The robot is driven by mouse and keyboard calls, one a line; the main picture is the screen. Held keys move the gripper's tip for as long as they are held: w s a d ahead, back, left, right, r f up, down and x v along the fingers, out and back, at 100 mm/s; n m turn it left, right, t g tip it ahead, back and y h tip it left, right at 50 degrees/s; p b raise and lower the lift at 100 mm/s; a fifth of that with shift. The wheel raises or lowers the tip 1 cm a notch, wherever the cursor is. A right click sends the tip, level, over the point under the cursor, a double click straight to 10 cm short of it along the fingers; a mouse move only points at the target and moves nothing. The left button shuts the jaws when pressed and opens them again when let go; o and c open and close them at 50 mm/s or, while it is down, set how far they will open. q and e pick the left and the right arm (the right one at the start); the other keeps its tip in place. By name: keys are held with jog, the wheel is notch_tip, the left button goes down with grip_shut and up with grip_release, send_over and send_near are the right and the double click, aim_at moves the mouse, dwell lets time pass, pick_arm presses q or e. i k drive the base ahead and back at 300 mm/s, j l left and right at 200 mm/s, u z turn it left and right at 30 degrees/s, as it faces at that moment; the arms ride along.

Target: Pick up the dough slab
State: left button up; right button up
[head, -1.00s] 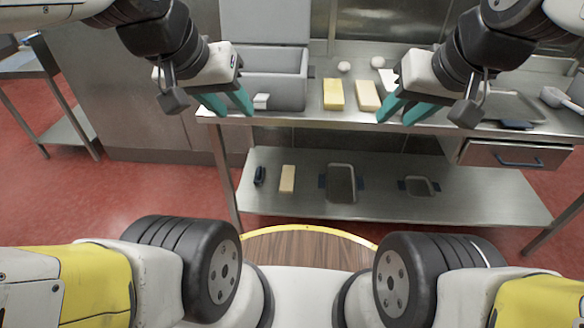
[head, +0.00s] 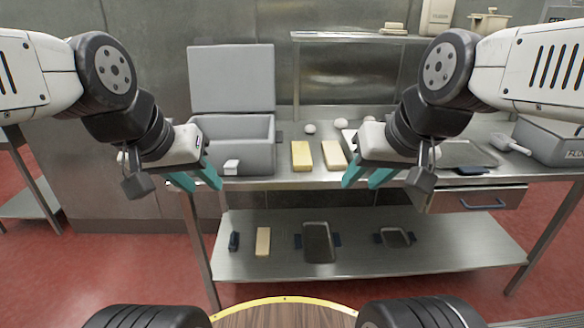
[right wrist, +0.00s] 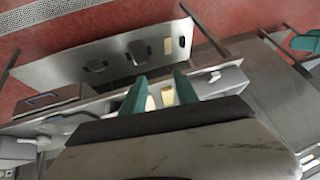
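Two slabs lie side by side near the front edge of the steel table: a yellow one (head: 302,156) and a paler cream one (head: 334,155). A third pale block (head: 263,241) lies on the lower shelf. I cannot tell for sure which is the dough slab. My right gripper (head: 361,183) is open and empty, in front of the table edge and just right of the cream slab. In the right wrist view, the yellow slab (right wrist: 168,97) and part of the cream slab (right wrist: 150,103) show between its fingers. My left gripper (head: 197,184) is open and empty at the table's left front.
A grey bin (head: 246,135) with a raised lid stands on the table's left. White balls (head: 310,128) lie behind the slabs. A tray (head: 465,153), a white scoop-like tool (head: 510,143) and a grey container (head: 550,141) are at the right. Lower-shelf trays (head: 318,242) stand below.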

aim_at(302, 162)
jog(key=i+j+z, duration=0.3)
jog(key=i, duration=0.3)
jog(key=i+j+z, duration=0.3)
jog(key=i+j, duration=0.2)
jog(key=i, duration=0.1)
